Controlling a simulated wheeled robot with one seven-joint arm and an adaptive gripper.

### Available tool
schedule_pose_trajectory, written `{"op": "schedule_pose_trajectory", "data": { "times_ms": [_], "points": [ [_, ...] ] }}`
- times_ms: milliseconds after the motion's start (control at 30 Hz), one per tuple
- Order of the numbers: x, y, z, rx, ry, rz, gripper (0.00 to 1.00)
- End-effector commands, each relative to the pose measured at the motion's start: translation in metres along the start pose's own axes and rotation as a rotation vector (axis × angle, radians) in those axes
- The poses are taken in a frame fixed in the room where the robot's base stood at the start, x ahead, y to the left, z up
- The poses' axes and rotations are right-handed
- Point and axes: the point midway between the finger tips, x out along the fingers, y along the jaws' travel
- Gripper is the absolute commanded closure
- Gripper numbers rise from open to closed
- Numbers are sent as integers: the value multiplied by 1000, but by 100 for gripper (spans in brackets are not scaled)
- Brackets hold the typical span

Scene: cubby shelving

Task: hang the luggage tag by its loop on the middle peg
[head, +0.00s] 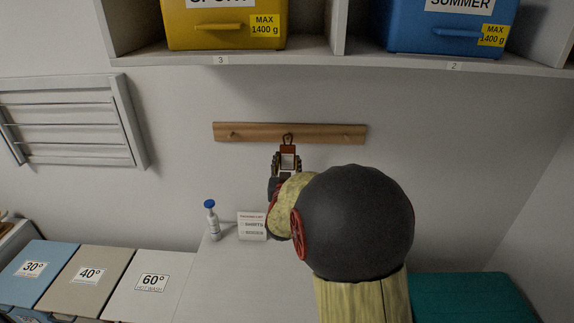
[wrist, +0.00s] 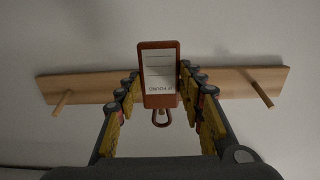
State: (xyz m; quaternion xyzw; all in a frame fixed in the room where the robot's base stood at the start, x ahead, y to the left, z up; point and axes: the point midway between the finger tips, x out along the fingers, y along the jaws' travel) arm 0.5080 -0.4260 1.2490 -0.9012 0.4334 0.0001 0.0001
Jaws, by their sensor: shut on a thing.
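The luggage tag (head: 289,160) is brown with a white label panel. My gripper (head: 287,166) is shut on it, with a finger on each side. Its loop (head: 288,138) points up in the head view and overlaps the wooden peg rail (head: 258,131). In the wrist view the tag (wrist: 158,72) stands between the fingers (wrist: 159,88), its loop (wrist: 161,120) toward the bottom of the picture. The left peg (head: 232,134) and right peg (head: 347,135) show. The middle peg cannot be made out behind the tag and loop, so I cannot tell whether the loop is around it.
Shelf cubbies with a yellow bin (head: 225,25) and a blue bin (head: 440,25) overhang the rail. A drying rack (head: 70,122) is at left. The wall beside the rail is clear.

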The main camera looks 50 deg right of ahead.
Motion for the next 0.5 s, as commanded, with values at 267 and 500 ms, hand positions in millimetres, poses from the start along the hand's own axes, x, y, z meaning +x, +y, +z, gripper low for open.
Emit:
{"op": "schedule_pose_trajectory", "data": {
  "times_ms": [267,500],
  "points": [
    [16,0,1,0,0,-1,79],
    [27,0,8,0,1,0,79]
  ]
}}
